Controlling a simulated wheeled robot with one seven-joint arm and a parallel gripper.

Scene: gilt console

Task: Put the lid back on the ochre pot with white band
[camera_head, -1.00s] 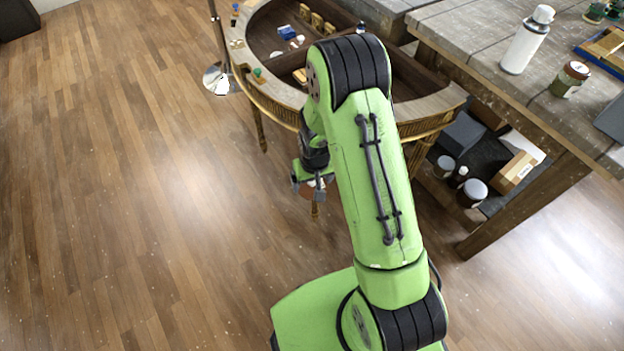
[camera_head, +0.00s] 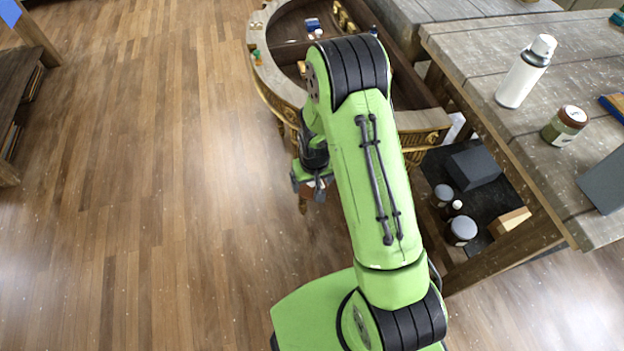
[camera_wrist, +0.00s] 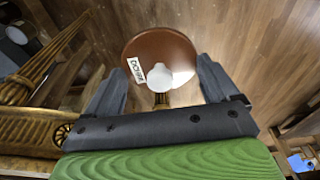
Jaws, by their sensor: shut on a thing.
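A round brown lid (camera_wrist: 150,52) with a white knob (camera_wrist: 160,78) and a small white lettered label (camera_wrist: 137,70) shows in the wrist view. My gripper (camera_wrist: 160,85) is shut on the lid, with the knob between its two grey fingers. In the head view my gripper (camera_head: 312,186) hangs above the floor in front of the curved gilt console, and my arm hides most of it. I cannot make out the ochre pot with white band in any view; my arm covers part of the console.
The gilt console (camera_head: 268,72) has a pale rim carrying small items and a dark sunken middle with a blue box (camera_head: 312,24). A grey wooden table (camera_head: 470,60) at right holds a white spray can (camera_head: 525,72) and a jar (camera_head: 565,126). Floor at left is open.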

